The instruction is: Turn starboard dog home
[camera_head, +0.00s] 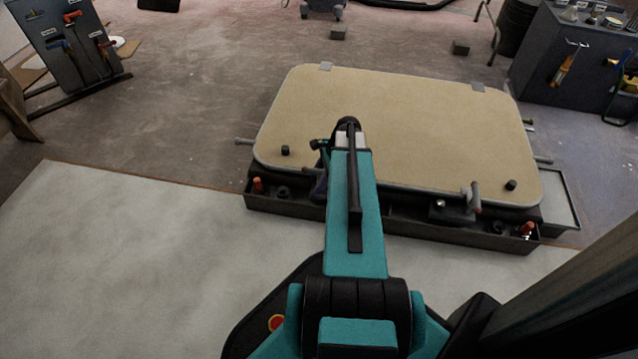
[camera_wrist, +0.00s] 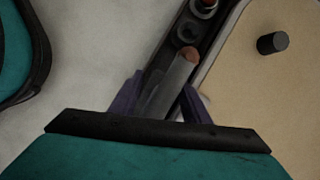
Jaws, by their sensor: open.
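A tan hatch panel (camera_head: 400,125) with a grey rim lies on a dark frame. In the wrist view, a grey dog handle (camera_wrist: 174,82) with a reddish-brown end lies between the fingers of my gripper (camera_wrist: 162,80). The fingers are apart, one on each side of the handle; I cannot tell whether they touch it. In the head view, my arm hides this handle and most of my gripper. Another dog handle (camera_head: 473,196) stands at the panel's near right edge. I cannot tell from labels which dog is starboard.
A dark trough (camera_head: 400,229) runs along the panel's near edge, with red-topped pieces at left (camera_head: 258,185) and right (camera_head: 526,229). Black knobs (camera_head: 285,150) (camera_head: 511,185) stand on the panel. A tool board (camera_head: 75,50) stands far left and a dark cabinet (camera_head: 575,60) far right.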

